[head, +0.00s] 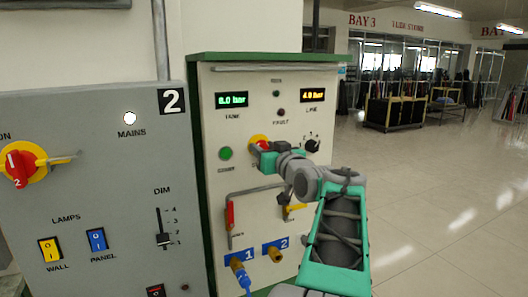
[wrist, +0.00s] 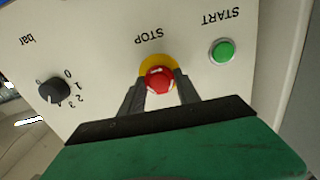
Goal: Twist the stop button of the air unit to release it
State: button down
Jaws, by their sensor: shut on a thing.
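The air unit (head: 240,128) is a cream panel with a green frame, with a TANK display of 6.0 bar and a LINE display of 4.0 bar. Its red stop button (wrist: 159,80) sits on a yellow ring below the word STOP, which shows upside down in the wrist view. In the head view the button (head: 259,141) is partly hidden behind my gripper (head: 262,147). My gripper's dark fingers (wrist: 159,90) stand on both sides of the red button and are shut on it. Whether the button is pressed in cannot be told.
A green start button (head: 225,153) and a black bar knob (head: 312,145) flank the stop button. Below are a red-handled lever (head: 230,215), a yellow handle (head: 294,207) and a blue hose fitting (head: 240,272). A grey mains panel (head: 90,190) stands at left; open floor lies right.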

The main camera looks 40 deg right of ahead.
jog(key=m, duration=0.4)
jog(key=shift+s+r+m+b, duration=0.1)
jog(key=shift+r+m+b, duration=0.05)
jog(key=shift+m+b, duration=0.15)
dwell(0.5)
jog(key=c, duration=1.2)
grip_release()
jog(key=shift+c, duration=0.2)
jog(key=shift+o, duration=0.7)
jog(key=shift+w, duration=0.25)
jog(key=shift+o, duration=1.2)
jog(key=shift+s, duration=0.1)
jog(key=b+v, duration=0.2)
jog(key=v, duration=0.5)
jog(key=shift+s, duration=0.35)
